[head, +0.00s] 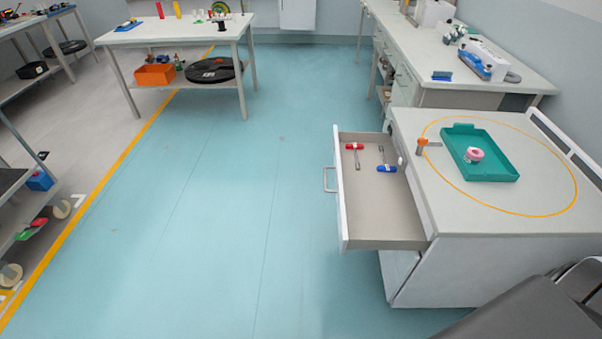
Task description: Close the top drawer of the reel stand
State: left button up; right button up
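The reel stand (500,222) is a white cabinet at the right of the head view. Its top drawer (385,215) is pulled far out to the left, over the floor. A silver bar handle (328,179) is on the drawer's front panel (341,205). A red-handled tool (355,153) and a blue-handled tool (386,160) lie inside the drawer. Below it, the lower front (398,270) of the stand is partly hidden by the open drawer. Neither of my grippers is in view; a dark grey shape, seemingly mine, fills the bottom right corner.
On the stand's top sit a green tray (468,166) with a pink-and-white roll (474,154), an orange ring line and a small orange-topped post (422,145). A long bench (470,75) stands behind. A table (180,32) stands at back left. The blue floor (230,200) left of the drawer is clear.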

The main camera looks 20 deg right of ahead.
aim_at(375, 209)
jog(key=z, duration=0.05)
jog(key=i, duration=0.7)
jog(key=z, duration=0.9)
jog(key=i, duration=0.3)
jog(key=z, duration=1.15)
jog(key=k, duration=0.7)
jog(key=z, duration=0.55)
